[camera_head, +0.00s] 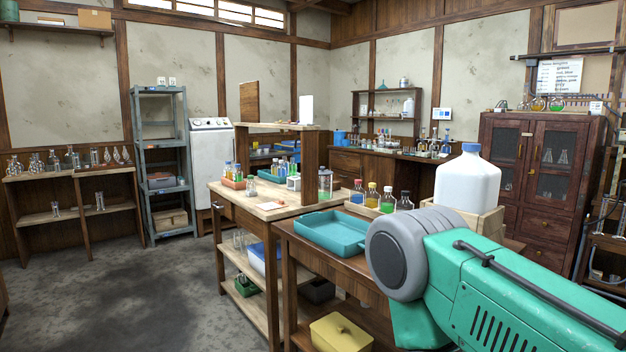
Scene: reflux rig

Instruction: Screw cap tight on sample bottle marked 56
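Several small sample bottles stand in a row on the near wooden bench behind the teal tray. No loose cap can be made out. A green arm link, apparently of my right arm, fills the lower right. Neither gripper is in view.
The teal tray (331,232) lies on the bench front. A large white jug (468,183) with a blue cap stands in a wooden crate (490,222) behind the arm. A yellow lidded box (341,334) sits below. Open floor (150,300) lies to the left.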

